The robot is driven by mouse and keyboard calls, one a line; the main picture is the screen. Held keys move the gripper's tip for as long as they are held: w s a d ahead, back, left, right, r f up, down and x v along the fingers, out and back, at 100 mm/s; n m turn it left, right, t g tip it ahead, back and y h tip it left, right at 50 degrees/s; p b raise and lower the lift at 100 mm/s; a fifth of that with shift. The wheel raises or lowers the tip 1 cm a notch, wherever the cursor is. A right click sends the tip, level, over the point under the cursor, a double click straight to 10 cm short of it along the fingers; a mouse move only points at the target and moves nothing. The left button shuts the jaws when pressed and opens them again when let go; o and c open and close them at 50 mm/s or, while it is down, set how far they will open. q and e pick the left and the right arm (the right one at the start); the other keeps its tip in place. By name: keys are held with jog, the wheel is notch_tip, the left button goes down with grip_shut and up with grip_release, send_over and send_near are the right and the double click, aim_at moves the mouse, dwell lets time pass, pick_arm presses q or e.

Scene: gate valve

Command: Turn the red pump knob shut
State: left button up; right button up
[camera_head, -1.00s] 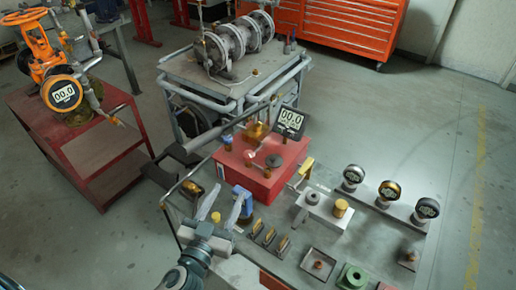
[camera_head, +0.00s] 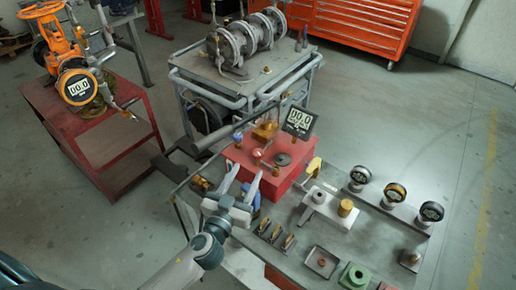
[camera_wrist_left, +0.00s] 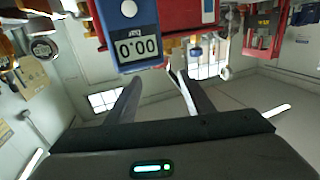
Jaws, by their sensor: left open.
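A red box (camera_head: 282,178) stands on the grey bench, with several small knobs and fittings on top. A small reddish knob (camera_head: 257,153) sits on its top face, with a blue-topped one (camera_head: 238,136) to its left and a dark round one (camera_head: 283,159) to its right. My left gripper (camera_head: 244,177) is open and empty in front of the box's near left side, its fingers pointing towards it. The left wrist view shows the two spread fingers (camera_wrist_left: 155,78) below a blue meter (camera_wrist_left: 137,45) reading 00.0. The reddish knob cannot be made out clearly there. My right gripper is not in view.
A display (camera_head: 299,122) stands behind the red box. A grey block with a yellow cap (camera_head: 346,208) and several round gauges (camera_head: 360,175) are to the right. A red cart (camera_head: 105,140) with an orange valve (camera_head: 55,42) stands at the left. Floor on the right is clear.

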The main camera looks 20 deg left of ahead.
aim_at(257, 154)
pick_arm(q)
jog(key=w+p, duration=0.1)
jog(key=w, duration=0.5)
jog(key=w+p, duration=0.1)
jog(key=w, duration=0.2)
jog(key=shift+w+d+r+p, duration=0.1)
jog(key=shift+d+p, duration=0.25)
jog(key=shift+w, duration=0.55)
jog(key=c, duration=1)
